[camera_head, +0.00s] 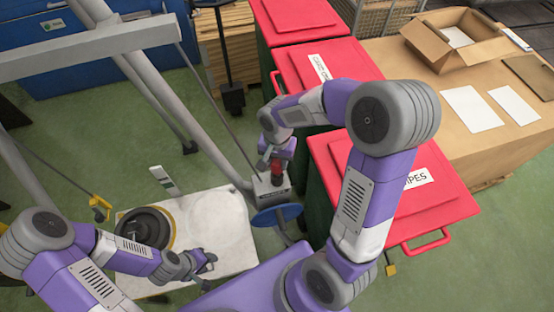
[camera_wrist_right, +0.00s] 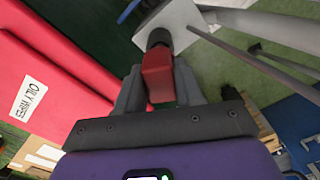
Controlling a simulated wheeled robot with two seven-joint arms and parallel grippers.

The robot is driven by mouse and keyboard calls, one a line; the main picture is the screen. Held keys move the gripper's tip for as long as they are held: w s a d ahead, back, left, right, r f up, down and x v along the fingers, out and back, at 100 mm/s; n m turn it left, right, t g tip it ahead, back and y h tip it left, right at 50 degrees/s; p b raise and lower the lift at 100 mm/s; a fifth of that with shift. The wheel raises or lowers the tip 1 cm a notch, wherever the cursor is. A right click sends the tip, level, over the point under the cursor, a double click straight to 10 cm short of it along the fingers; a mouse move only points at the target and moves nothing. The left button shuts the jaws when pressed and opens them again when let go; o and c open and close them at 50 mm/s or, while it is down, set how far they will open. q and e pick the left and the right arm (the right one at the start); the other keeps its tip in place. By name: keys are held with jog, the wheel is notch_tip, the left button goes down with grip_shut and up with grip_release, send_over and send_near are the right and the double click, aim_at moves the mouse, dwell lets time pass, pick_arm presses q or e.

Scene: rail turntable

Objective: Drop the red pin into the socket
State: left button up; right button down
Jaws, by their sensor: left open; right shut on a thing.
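The red pin (camera_head: 277,168) is held upright in my right gripper (camera_head: 276,158), at the centre of the head view. In the right wrist view its red grip (camera_wrist_right: 157,76) sits between the two fingers, with a dark round part (camera_wrist_right: 159,39) beyond it. That dark part lies over a pale grey block (camera_head: 272,187), which looks like the socket housing and also shows in the wrist view (camera_wrist_right: 183,22). The socket opening is hidden, and I cannot tell whether the pin's tip is inside it. My left gripper (camera_head: 206,261) is open and empty over the white table.
A white table (camera_head: 222,222) carries a dark turntable (camera_head: 146,228) at lower left. A blue disc (camera_head: 276,215) is just in front of the grey block. Red-lidded bins (camera_head: 335,65) stand close on the right. Slanted grey rails (camera_head: 150,85) cross the upper left.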

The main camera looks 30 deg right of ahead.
jog(key=shift+f+b, duration=1.5)
jog(key=shift+f, duration=0.25)
jog(key=c, duration=0.6)
grip_release()
jog(key=shift+c, duration=0.2)
jog(key=shift+r, duration=0.15)
notch_tip(320, 180, up, 7)
jog(key=shift+r+p, duration=0.15)
jog(key=shift+p, duration=0.2)
